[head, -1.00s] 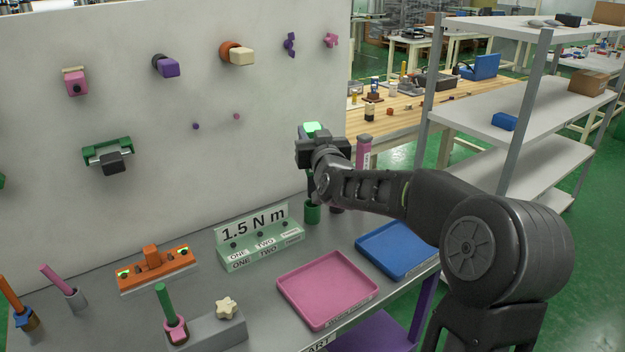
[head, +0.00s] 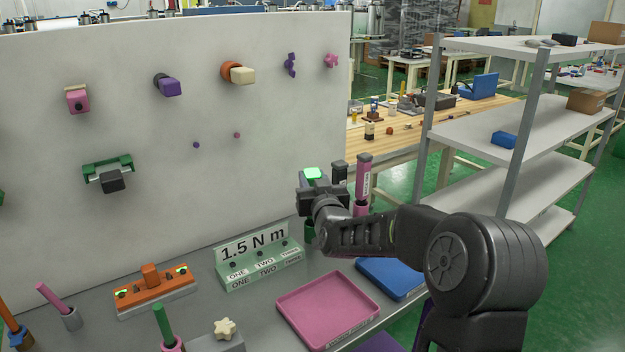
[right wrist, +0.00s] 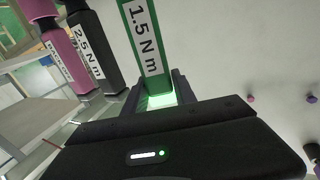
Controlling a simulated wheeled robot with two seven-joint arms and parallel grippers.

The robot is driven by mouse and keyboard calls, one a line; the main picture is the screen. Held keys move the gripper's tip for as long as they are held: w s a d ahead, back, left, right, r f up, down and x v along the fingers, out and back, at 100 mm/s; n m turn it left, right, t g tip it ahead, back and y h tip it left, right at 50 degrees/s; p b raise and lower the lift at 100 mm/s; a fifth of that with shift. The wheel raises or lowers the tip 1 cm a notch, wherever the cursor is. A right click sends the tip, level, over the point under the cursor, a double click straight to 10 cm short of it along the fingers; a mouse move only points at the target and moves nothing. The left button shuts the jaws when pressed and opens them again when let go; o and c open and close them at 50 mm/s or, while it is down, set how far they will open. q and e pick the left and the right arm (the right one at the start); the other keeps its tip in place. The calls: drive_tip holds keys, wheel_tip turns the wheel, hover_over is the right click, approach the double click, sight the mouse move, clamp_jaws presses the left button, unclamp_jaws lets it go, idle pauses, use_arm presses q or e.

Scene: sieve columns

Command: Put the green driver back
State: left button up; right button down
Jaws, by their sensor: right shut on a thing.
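The green driver (right wrist: 147,45), labelled 1.5 N m, stands between the fingers of my right gripper (right wrist: 160,98) in the right wrist view. In the head view my right gripper (head: 318,195) is shut on it, with its bright green top (head: 312,174) showing above the jaws. A green holder (head: 309,231) shows partly just below the gripper. My gripper and arm hide the driver's lower end, so I cannot tell whether it is inside the holder. My left gripper is not in view.
A black driver (head: 339,174), labelled 2.5 N m in the wrist view, and a pink driver (head: 363,180) stand close on the right. A pale green 1.5 N m sign stand (head: 260,268) is left of the gripper. Pink (head: 325,308) and blue trays (head: 388,281) lie in front.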

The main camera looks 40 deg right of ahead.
drive_tip(key=shift+f+b, duration=0.15)
drive_tip(key=shift+b, duration=0.15)
drive_tip(key=c, duration=1)
unclamp_jaws()
drive_tip(key=shift+r+p, duration=0.3)
drive_tip(key=shift+p, duration=0.15)
drive_tip(key=b+v, duration=0.1)
drive_tip(key=v, duration=1.1)
drive_tip(key=shift+f, duration=0.15)
drive_tip(key=shift+s, duration=0.1)
